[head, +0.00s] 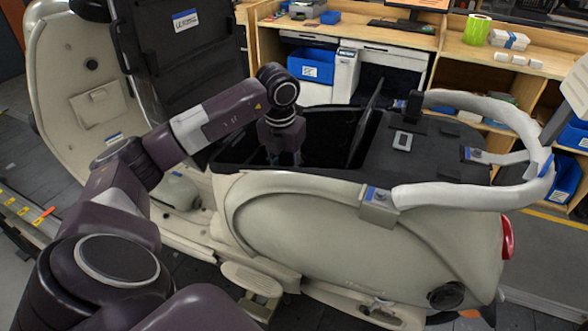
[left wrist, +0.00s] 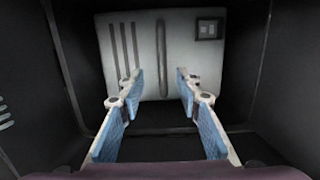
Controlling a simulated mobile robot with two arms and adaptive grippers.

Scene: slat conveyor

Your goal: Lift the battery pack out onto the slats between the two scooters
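A cream scooter (head: 370,235) stands with its dark under-seat compartment (head: 335,135) open. My left arm reaches over it, and my left gripper (head: 285,158) points down into the compartment. In the left wrist view, the battery pack (left wrist: 148,55) is a light grey block with dark grooves, a central dark handle bar and a small dark square panel. It sits inside the dark compartment walls. My left gripper (left wrist: 156,84) is open, with its blue-padded fingers apart on either side of the handle's line. No contact with the pack is clear. My right gripper is not in view.
A tall dark panel (head: 185,50) with a label stands upright left of the compartment, near the cream front shield (head: 85,95). A pale grab rail (head: 470,195) curves around the scooter's rear. Wooden workbenches (head: 480,52) with blue bins (head: 312,65) stand behind.

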